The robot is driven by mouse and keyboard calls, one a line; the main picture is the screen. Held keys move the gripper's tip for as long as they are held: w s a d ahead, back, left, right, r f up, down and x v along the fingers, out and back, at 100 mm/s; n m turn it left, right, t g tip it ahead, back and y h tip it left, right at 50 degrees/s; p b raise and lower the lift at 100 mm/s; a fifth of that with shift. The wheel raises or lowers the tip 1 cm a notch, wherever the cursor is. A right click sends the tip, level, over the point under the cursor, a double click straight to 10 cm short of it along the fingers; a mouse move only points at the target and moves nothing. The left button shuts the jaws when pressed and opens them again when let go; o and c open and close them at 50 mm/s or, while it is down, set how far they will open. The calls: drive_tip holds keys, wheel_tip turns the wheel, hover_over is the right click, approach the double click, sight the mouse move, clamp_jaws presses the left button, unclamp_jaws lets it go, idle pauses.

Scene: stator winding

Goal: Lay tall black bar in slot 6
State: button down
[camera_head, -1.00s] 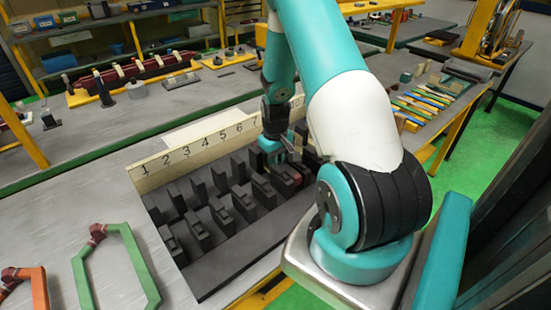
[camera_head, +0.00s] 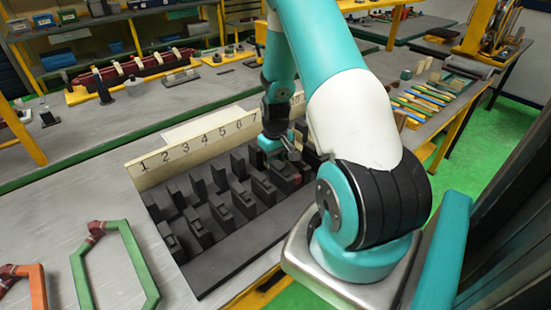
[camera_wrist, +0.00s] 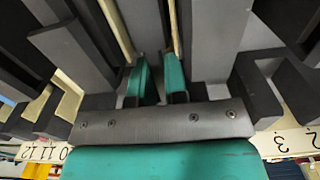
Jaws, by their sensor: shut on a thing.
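My gripper (camera_head: 287,147) points down over the far part of the black slotted rack, near the numbers 6 and 7. In the wrist view, its two teal fingers (camera_wrist: 160,80) are close together around a dark grey bar (camera_wrist: 147,28), which I take to be the tall black bar. Its lower end is hidden, so I cannot tell how deep it sits. The rack (camera_head: 212,280) has rows of upright black blocks. A cream number strip (camera_head: 193,150) runs along its back edge, with 1 at the left and 6 and 7 close to my gripper.
A green frame (camera_head: 140,262) and an orange frame (camera_head: 38,287) lie on the bench left of the rack. Coloured strips (camera_head: 425,100) lie on the bench at the right. Upright blocks stand close around my fingers. The bench between the green frame and rack is clear.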

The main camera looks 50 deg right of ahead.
drive_tip(key=shift+f+b, duration=0.35)
drive_tip(key=shift+f, duration=0.1)
drive_tip(key=c, duration=1.1)
unclamp_jaws()
drive_tip(key=shift+r, duration=0.2)
drive_tip(key=shift+r+p, duration=0.65)
drive_tip(key=shift+r+p, duration=2.8)
drive_tip(key=shift+r, duration=0.9)
drive_tip(key=shift+r, duration=0.1)
